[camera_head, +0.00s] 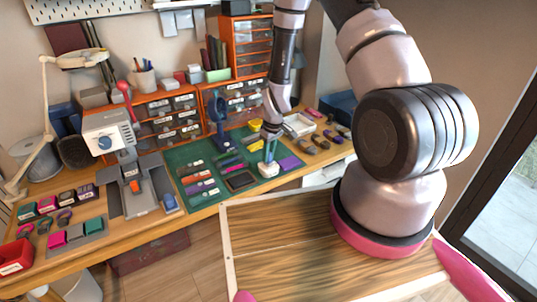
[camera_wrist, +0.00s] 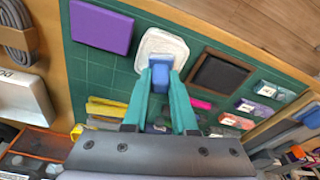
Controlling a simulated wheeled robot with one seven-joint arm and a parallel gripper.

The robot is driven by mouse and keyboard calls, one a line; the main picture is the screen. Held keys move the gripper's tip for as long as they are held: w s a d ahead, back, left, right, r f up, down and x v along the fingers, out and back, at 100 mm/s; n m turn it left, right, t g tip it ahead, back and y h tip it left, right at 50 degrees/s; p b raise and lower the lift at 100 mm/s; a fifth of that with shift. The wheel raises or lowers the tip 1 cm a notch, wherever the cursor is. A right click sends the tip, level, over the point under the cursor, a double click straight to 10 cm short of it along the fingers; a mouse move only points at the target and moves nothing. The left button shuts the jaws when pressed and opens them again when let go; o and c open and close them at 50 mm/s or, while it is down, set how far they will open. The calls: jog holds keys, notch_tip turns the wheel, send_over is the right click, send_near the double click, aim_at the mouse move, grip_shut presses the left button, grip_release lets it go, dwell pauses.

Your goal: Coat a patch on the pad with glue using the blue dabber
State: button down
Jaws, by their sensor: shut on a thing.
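My gripper (camera_wrist: 161,92) has teal fingers and is shut on the blue dabber (camera_wrist: 161,62). The dabber's lower end is at a white, rounded-square pot (camera_wrist: 168,42); whether it touches the glue inside is hidden. In the head view, my gripper (camera_head: 269,148) is above the same white pot (camera_head: 268,170) on the green mat. The pad (camera_wrist: 219,74) is a dark square in a brown frame, flat on the mat beside the pot. It also shows in the head view (camera_head: 240,181), left of the pot. I cannot make out any coated patch on it.
A purple block (camera_wrist: 101,26) lies on the green mat (camera_head: 205,207) on the pot's other side. Several small coloured packs (camera_head: 200,190) lie left of the pad. A dark blue stand (camera_head: 219,125) rises behind. A grey machine (camera_head: 113,135) stands on the left.

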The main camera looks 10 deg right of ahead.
jog(key=shift+f, duration=0.55)
dwell(1.5)
jog(key=shift+r, duration=3.55)
